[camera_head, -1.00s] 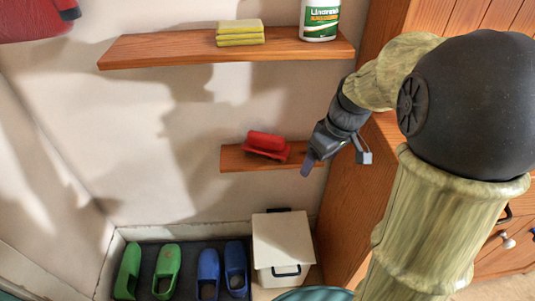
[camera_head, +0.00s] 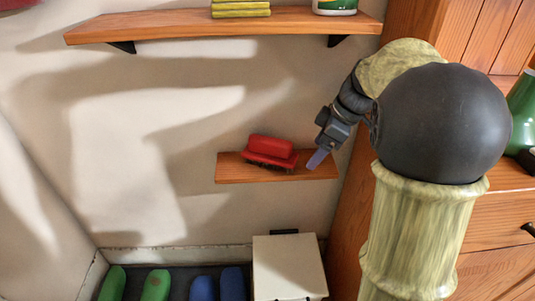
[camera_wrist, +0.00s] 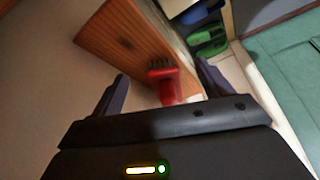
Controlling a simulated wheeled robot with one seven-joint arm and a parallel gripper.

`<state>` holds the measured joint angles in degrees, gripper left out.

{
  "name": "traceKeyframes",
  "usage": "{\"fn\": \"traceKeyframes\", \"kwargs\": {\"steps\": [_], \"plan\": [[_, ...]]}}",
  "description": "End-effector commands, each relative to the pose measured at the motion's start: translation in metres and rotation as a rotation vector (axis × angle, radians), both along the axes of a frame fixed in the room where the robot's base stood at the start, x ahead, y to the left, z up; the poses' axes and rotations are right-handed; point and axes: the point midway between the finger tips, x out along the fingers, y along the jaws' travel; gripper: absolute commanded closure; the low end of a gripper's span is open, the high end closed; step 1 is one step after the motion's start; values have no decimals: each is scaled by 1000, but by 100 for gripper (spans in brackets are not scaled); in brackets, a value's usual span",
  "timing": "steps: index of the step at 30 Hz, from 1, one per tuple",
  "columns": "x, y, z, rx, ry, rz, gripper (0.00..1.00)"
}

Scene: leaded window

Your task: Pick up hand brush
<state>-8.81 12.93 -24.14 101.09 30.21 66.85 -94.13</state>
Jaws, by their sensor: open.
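The red hand brush (camera_head: 270,150) lies on the small lower wooden shelf (camera_head: 228,168) on the wall, with its dark bristles down. My gripper (camera_head: 318,158) is at the right end of that shelf, to the right of the brush and apart from it. In the wrist view the red brush (camera_wrist: 163,82) shows between the two open fingers of my gripper (camera_wrist: 160,88), beyond their tips, on the shelf (camera_wrist: 110,35). Nothing is held.
A longer shelf (camera_head: 200,22) above holds yellow sponges (camera_head: 240,8) and a white-green bottle (camera_head: 335,5). Below are a white box (camera_head: 288,262), green shoes (camera_head: 155,284) and blue shoes (camera_head: 232,284). A wooden cabinet (camera_head: 490,225) stands close on the right. The wall left of the brush is clear.

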Motion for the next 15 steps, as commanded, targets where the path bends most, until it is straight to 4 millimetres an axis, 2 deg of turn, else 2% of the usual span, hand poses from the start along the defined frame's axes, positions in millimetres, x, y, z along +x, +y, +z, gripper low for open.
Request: {"fn": "traceKeyframes", "kwargs": {"steps": [5,15], "plan": [[5,13,-3,-1,1,2,22],[27,71,-4,-1,0,12,22]]}}
